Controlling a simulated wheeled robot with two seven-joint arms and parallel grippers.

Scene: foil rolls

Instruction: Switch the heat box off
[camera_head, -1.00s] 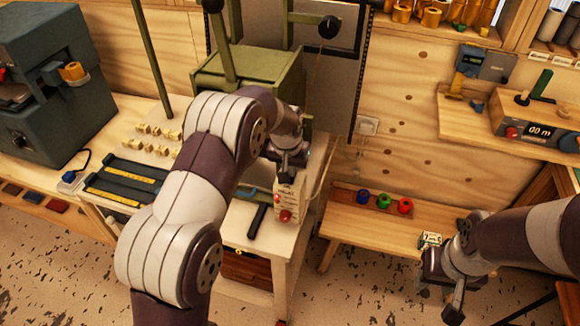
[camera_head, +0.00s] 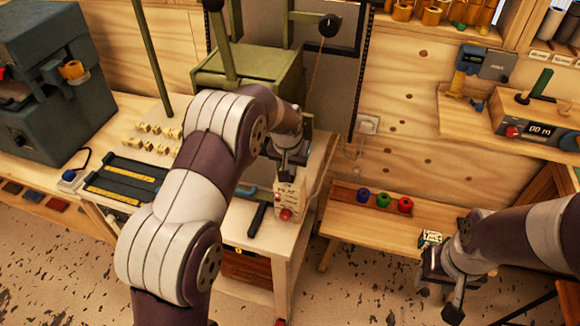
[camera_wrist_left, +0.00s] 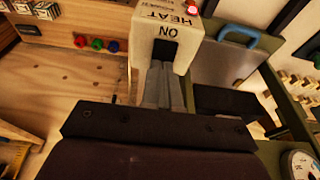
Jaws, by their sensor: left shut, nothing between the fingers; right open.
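The heat box (camera_head: 289,202) is a small cream box with a red knob at its front, on the right end of the pale bench. In the left wrist view the heat box (camera_wrist_left: 150,25) shows the words HEAT and ON, a dark slot below ON, and a lit red part (camera_wrist_left: 192,9). My left gripper (camera_head: 288,168) is above the box, shut and empty. In the wrist view my left gripper's fingers (camera_wrist_left: 161,72) point into the slot; whether they touch anything inside is hidden. My right gripper (camera_head: 437,280) is open, low at the right, away from the box.
A black bar (camera_head: 257,220) lies left of the heat box. A green press (camera_head: 262,68) stands behind it. A low wooden bench (camera_head: 370,222) with blue, green and red round pieces is at the right. My left arm hides part of the pale bench.

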